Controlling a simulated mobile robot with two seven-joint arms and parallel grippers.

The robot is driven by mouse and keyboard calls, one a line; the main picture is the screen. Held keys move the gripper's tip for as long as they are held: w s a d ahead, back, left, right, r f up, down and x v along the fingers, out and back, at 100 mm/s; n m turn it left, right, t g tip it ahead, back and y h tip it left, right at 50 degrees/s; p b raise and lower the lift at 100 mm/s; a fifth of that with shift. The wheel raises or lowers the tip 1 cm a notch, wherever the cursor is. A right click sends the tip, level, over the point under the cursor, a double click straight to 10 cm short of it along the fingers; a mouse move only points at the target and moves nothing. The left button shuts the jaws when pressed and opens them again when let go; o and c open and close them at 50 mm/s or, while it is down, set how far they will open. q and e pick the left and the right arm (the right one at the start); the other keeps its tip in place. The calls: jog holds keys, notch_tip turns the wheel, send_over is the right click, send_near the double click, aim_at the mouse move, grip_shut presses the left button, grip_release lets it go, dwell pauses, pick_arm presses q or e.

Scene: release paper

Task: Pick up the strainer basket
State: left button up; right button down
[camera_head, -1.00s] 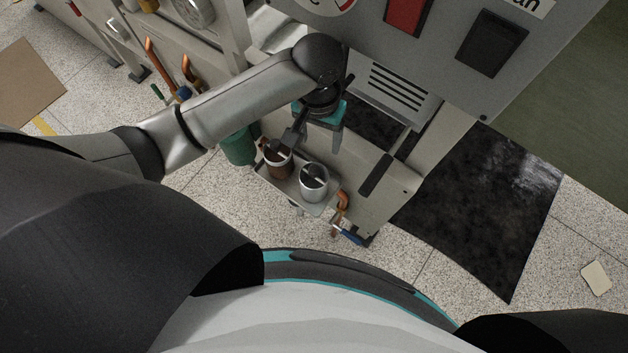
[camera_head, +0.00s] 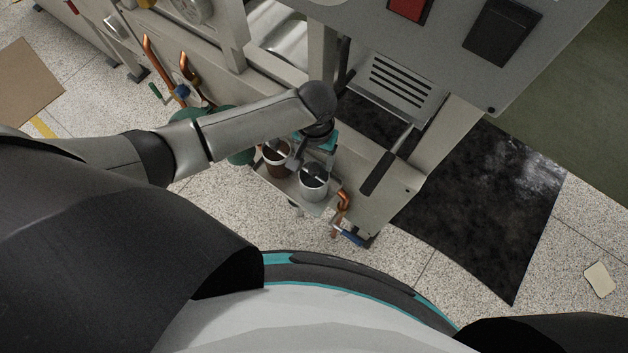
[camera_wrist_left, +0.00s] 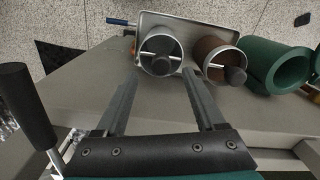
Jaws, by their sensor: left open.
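Two round open baskets, each with a bar across its mouth, stand on a small metal tray (camera_head: 325,209). One is silver (camera_head: 314,188) and the other is rusty brown (camera_head: 277,167); I cannot tell for sure which is the strainer basket. In the left wrist view, the silver basket (camera_wrist_left: 162,69) is straight ahead of my left gripper (camera_wrist_left: 160,78), and the brown basket (camera_wrist_left: 222,48) is to its right. The gripper is open and empty, its fingertips close to the silver basket's near side. Contact is not clear. My right gripper is not in view.
A green cylinder (camera_wrist_left: 272,68) stands right of the brown basket in the wrist view. A black-handled lever (camera_head: 378,172) and a grey machine panel (camera_head: 440,45) are to the right. A copper pipe with a blue handle (camera_head: 343,232) is below the tray.

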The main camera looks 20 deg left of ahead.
aim_at(314, 168)
pick_arm(q)
notch_tip(314, 168, down, 4)
jog(key=shift+a+r+b, duration=0.15)
jog(key=shift+r+b, duration=0.05)
jog(key=shift+b, duration=0.1)
grip_shut()
dwell(0.4)
dwell(0.9)
